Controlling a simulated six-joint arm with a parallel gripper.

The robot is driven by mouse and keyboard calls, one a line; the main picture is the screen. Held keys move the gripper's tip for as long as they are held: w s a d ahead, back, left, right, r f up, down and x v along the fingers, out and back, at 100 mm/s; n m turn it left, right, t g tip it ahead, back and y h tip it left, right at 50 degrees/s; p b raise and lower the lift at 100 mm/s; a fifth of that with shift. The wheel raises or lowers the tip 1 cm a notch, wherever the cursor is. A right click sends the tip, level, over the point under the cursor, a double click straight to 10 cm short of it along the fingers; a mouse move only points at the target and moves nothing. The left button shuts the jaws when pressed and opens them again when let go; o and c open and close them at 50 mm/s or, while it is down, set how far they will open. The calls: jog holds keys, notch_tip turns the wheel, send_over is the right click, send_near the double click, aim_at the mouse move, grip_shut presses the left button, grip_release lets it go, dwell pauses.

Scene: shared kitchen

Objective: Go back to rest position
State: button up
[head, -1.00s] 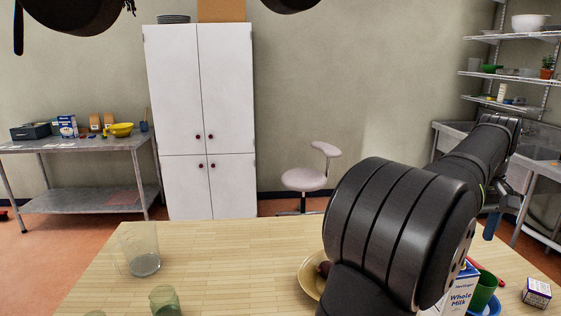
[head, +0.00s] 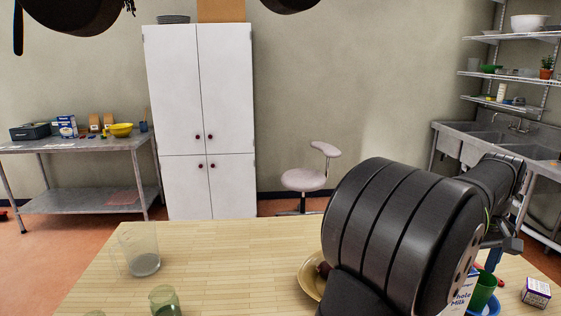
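My gripper (head: 495,256) shows small at the right, beyond the large dark joint of my arm, which hides part of it. It points down above the right side of the wooden table (head: 220,270), near the milk carton and green cup. A blue piece shows at its tip; I cannot tell whether this is a finger or something held. The finger opening is not clear.
On the table are a clear pitcher (head: 140,250), a green glass (head: 164,301), a yellow plate (head: 309,275), a milk carton (head: 461,298), a green cup (head: 483,290) and a small box (head: 536,292). Pans hang overhead. The table's middle left is clear.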

jog(key=s+d+r, duration=0.1)
jog(key=s+r, duration=0.4)
jog(key=s, duration=0.4)
jog(key=w+a+n, duration=0.3)
jog(key=w+a, duration=0.4)
jog(key=w, duration=0.4)
jog(key=w+a+n, duration=0.2)
jog(key=w+a, duration=0.5)
jog(key=w, duration=0.3)
jog(key=w+a+n, duration=0.3)
jog(key=w+a, duration=0.3)
jog(key=a, duration=0.5)
jog(key=w+a+n, duration=0.2)
jog(key=w+a, duration=0.5)
jog(key=a, duration=0.5)
jog(key=shift+a+r+n, duration=0.15)
jog(key=shift+a+n, duration=0.1)
jog(key=shift+n, duration=0.15)
jog(key=shift+w, duration=0.1)
